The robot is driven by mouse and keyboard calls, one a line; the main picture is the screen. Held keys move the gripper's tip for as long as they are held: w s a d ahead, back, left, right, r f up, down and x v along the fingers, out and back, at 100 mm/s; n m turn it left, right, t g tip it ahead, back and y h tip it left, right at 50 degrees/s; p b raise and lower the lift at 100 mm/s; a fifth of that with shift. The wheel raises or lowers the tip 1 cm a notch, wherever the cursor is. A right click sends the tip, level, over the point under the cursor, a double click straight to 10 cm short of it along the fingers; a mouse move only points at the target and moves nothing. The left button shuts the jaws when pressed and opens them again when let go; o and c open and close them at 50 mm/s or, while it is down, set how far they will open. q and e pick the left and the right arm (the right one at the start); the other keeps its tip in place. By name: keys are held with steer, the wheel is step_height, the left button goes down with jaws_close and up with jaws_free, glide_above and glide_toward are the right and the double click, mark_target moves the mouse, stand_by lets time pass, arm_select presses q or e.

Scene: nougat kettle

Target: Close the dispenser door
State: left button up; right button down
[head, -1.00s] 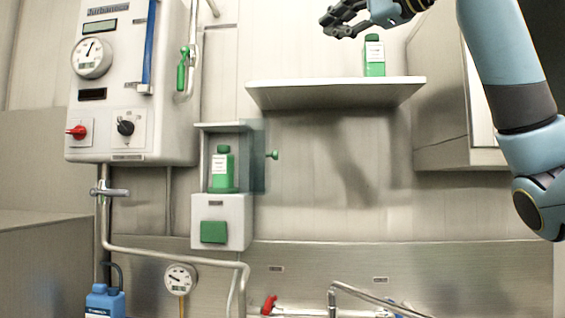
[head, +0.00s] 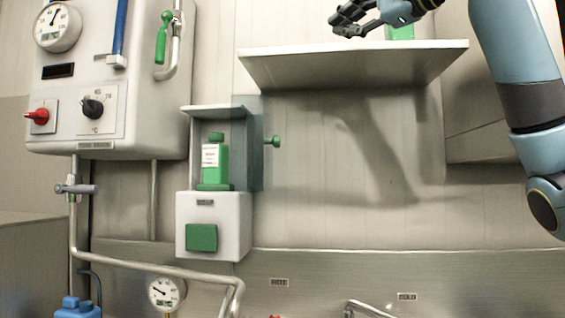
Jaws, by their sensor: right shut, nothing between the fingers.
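The dispenser (head: 214,222) is a white wall box with a green square panel and a niche above it. A green bottle (head: 222,163) with a white label stands upright inside the niche. The dispenser door (head: 256,165) is a clear, tinted panel standing open at the niche's right side, with a green knob (head: 273,142) sticking out to its right. My right gripper (head: 343,27) is dark, shut and empty, above the shelf at the top, up and to the right of the door and apart from it. My left gripper is not in view.
A pale shelf (head: 350,68) juts from the wall right of the dispenser, with a second green bottle (head: 400,32) on it, partly hidden by my right gripper. A control box (head: 100,120) with knobs and pipes is at left. The wall below the shelf is clear.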

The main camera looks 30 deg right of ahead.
step_height(320, 180, down, 2)
steer(key=b, duration=1.8)
glide_toward(266, 155)
steer(key=w+d, duration=0.2)
steer(key=shift+w+a+r+p, duration=0.15)
steer(key=shift+w+a+p, duration=0.35)
steer(key=shift+w+a, duration=1)
steer(key=shift+s, duration=0.15)
